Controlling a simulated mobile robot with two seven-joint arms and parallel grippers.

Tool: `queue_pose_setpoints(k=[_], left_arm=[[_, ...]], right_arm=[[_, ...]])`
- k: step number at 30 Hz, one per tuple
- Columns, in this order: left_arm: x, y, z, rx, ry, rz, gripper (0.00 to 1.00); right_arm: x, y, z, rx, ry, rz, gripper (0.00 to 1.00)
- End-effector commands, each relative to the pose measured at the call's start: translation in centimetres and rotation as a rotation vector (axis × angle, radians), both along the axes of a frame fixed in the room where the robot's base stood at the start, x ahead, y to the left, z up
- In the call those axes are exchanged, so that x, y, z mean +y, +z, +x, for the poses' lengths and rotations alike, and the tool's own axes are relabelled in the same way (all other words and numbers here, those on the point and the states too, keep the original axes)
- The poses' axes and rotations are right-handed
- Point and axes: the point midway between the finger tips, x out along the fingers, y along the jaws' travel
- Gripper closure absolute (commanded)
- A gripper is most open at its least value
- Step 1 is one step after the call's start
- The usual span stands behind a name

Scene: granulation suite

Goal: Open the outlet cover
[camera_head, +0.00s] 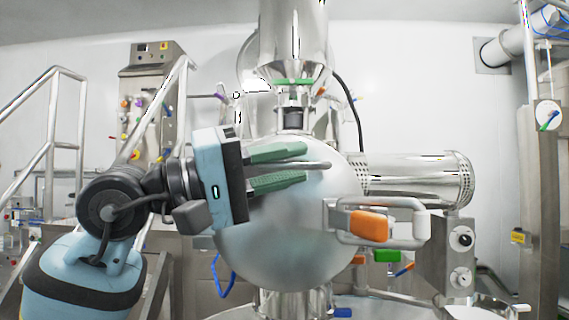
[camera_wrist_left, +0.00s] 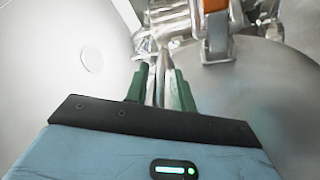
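A large rounded metal cover (camera_head: 285,235) on the vessel fills the middle of the head view. A bent metal handle (camera_head: 346,238) with an orange grip (camera_head: 369,226) sits at its right side. Orange also shows at the top of the left wrist view (camera_wrist_left: 214,5). My left gripper (camera_head: 307,165) comes in from the left, in front of the cover's upper left, with its green fingers pointing right and apart. A thin metal bar (camera_head: 318,165) shows between them; contact is unclear. The fingers also show in the wrist view (camera_wrist_left: 160,80). My right gripper is out of view.
A metal column (camera_head: 293,35) stands above the cover. A perforated cylinder (camera_head: 420,180) juts right, above a knob box (camera_head: 459,255). Stair railings (camera_head: 50,120) and a control panel (camera_head: 152,55) stand at the left. A steel post (camera_head: 543,190) is at far right.

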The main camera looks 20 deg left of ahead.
Motion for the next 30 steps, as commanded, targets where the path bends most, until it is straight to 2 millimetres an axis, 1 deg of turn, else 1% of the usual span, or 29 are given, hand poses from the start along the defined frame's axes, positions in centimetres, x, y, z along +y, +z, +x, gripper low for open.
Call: queue_pose_setpoints(k=[1, 5, 6, 14, 20, 26, 30], left_arm=[[0.0, 0.0, 0.0, 0.0, 0.0, 0.0, 0.82], [0.0, 0.0, 0.0, 0.0, 0.0, 0.0, 0.99], [0.0, 0.0, 0.0, 0.0, 0.0, 0.0, 1.0], [0.0, 0.0, -0.1, -0.001, -0.001, 0.0, 1.0], [0.2, 0.0, -0.4, 0.0, -0.027, -0.001, 1.0], [0.5, -0.1, -1.5, 0.001, -0.116, -0.002, 1.0], [1.1, -0.1, -2.8, 0.001, -0.216, -0.003, 1.0]], right_arm=[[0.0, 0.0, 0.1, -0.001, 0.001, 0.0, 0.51], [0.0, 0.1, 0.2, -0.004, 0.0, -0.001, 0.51], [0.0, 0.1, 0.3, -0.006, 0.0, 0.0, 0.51], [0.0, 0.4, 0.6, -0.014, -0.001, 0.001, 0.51], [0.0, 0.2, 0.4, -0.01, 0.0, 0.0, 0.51], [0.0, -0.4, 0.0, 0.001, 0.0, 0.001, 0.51], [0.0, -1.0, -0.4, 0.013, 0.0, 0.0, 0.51]])
